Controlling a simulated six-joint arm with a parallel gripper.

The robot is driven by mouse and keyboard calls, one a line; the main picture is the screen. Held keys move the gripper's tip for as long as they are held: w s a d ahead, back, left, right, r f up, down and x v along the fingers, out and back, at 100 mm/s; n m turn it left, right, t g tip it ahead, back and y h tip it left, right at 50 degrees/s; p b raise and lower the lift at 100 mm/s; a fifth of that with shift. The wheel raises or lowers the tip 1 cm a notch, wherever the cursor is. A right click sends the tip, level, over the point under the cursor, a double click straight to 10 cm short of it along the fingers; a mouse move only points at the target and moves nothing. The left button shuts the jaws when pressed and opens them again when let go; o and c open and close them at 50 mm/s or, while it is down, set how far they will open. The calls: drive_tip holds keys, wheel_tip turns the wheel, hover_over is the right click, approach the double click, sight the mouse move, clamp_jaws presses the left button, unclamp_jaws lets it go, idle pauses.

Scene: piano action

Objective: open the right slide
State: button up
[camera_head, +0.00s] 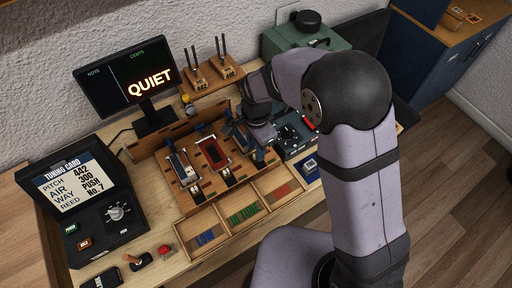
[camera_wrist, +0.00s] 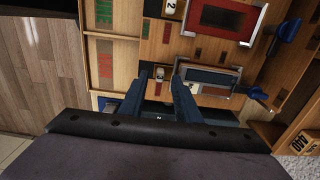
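In the wrist view the right slide (camera_wrist: 210,77) is a blue-grey panel in a pale frame, beside the red panel (camera_wrist: 222,18). My gripper (camera_wrist: 162,70) is open, its two dark blue fingers apart near the front end of this slide. A small pale tab (camera_wrist: 154,73) shows close to the fingertips; I cannot tell whether they touch it. In the head view my gripper (camera_head: 262,138) is over the right part of the wooden action box, and it and my wrist hide most of the right slide. The red panel (camera_head: 213,153) shows to its left.
A left panel (camera_head: 182,168) lies beside the red one. Trays of coloured strips (camera_head: 244,212) lie in front. A dark device with knobs (camera_head: 290,136) stands close on the right. The monitor (camera_head: 125,80) reads QUIET. Blue knobs (camera_wrist: 257,94) stand at the panels' rear ends.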

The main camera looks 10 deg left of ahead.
drive_tip(key=shift+f, duration=0.8)
clamp_jaws()
drive_tip(key=shift+s+d, duration=1.35)
drive_tip(key=shift+d, duration=0.05)
unclamp_jaws()
drive_tip(key=shift+s, duration=0.1)
drive_tip(key=shift+r, duration=0.1)
